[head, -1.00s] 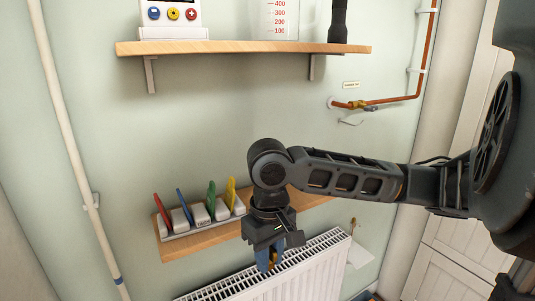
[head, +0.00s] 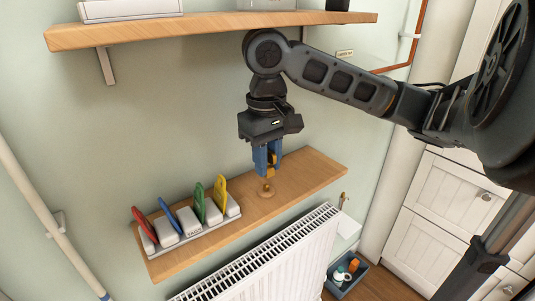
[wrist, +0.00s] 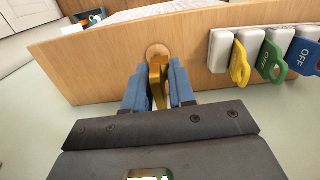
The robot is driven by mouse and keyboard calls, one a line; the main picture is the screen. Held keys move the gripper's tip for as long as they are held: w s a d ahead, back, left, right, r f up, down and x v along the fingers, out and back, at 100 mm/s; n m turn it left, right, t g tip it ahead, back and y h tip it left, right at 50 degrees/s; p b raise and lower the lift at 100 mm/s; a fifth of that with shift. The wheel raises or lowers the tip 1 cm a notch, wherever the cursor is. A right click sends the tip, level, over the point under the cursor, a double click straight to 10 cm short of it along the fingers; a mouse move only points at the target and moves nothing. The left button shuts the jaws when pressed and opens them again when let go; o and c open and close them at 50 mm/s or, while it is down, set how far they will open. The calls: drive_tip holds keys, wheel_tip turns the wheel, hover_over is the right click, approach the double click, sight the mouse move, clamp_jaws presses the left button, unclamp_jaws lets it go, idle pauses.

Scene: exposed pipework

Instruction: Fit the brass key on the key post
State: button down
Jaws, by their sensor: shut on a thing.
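My gripper (head: 267,165) points down over the right part of the lower wooden shelf, with blue fingers. It is shut on the brass key (wrist: 156,78), which shows as a gold strip between the fingers in the wrist view, where my gripper (wrist: 159,85) also shows. A round wooden base (head: 265,190), apparently that of the key post, sits on the shelf just below the fingertips. It also shows just beyond the key in the wrist view (wrist: 158,50). The post itself is mostly hidden. I cannot tell whether the key touches it.
The lower shelf (head: 315,170) carries a rack of switches with red, blue, green and yellow tags (head: 195,218) on the left. An upper shelf (head: 200,29) hangs above. A white radiator (head: 270,262) stands below. The lower shelf's right end is clear.

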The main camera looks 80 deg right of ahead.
sight(267, 185)
drive_tip(key=shift+w+d+r, duration=0.15)
drive_tip(key=shift+d+r, duration=0.45)
drive_tip(key=shift+r, duration=0.15)
drive_tip(key=shift+d+f+b, duration=0.15)
drive_tip(key=shift+f+b, duration=0.55)
drive_tip(key=shift+f, duration=0.15)
drive_tip(key=shift+a+f+b, duration=0.15)
drive_tip(key=shift+f+b, duration=0.9)
drive_tip(key=shift+f, duration=0.25)
drive_tip(key=shift+a+f+b, duration=0.15)
drive_tip(key=shift+f+b, duration=0.85)
drive_tip(key=shift+f, duration=0.3)
drive_tip(key=c, duration=0.9)
unclamp_jaws()
drive_tip(key=shift+o, duration=0.3)
drive_tip(key=shift+r, duration=0.1)
drive_tip(key=shift+d, duration=0.1)
